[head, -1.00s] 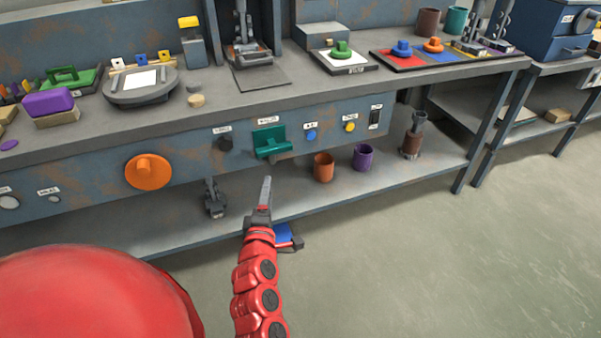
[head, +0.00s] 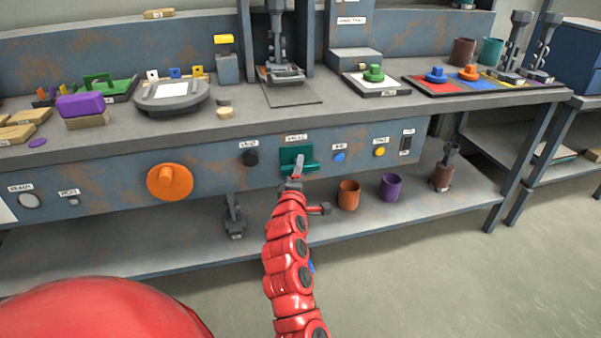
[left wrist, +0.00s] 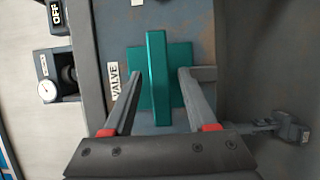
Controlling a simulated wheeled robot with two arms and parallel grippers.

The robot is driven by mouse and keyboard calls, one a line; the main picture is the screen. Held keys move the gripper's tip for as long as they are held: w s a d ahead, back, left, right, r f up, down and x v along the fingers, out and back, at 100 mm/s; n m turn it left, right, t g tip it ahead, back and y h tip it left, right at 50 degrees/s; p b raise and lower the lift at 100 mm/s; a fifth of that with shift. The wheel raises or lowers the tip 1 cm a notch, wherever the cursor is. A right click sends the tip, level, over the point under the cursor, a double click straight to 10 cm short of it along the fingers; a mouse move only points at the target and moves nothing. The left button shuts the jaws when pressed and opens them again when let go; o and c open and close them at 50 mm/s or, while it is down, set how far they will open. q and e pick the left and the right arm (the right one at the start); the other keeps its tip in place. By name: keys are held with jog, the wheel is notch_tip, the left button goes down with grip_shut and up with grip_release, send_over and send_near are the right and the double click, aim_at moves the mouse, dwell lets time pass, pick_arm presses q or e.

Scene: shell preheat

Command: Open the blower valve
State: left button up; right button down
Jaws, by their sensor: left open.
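The teal valve (head: 297,157) is mounted on the blue-grey front panel of the bench, under a small label. In the left wrist view, its raised teal bar (left wrist: 157,80) stands on a teal plate, with a label reading VALVE beside it. My left gripper (head: 297,175) is right in front of the valve. In the left wrist view the open fingers of the left gripper (left wrist: 160,74) lie on either side of the bar, with gaps on both sides. The gripper partly hides the valve's lower part in the head view. My right gripper is not in view.
A black knob (head: 250,157) and a large orange knob (head: 170,182) are left of the valve. Blue (head: 339,157) and yellow (head: 380,152) buttons and a dark switch (head: 406,144) are to its right. Orange (head: 348,195) and purple (head: 391,187) cups stand on the lower shelf.

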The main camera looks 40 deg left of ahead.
pick_arm(q)
jog(key=shift+w+a, duration=0.3)
jog(key=shift+w, duration=0.2)
grip_shut()
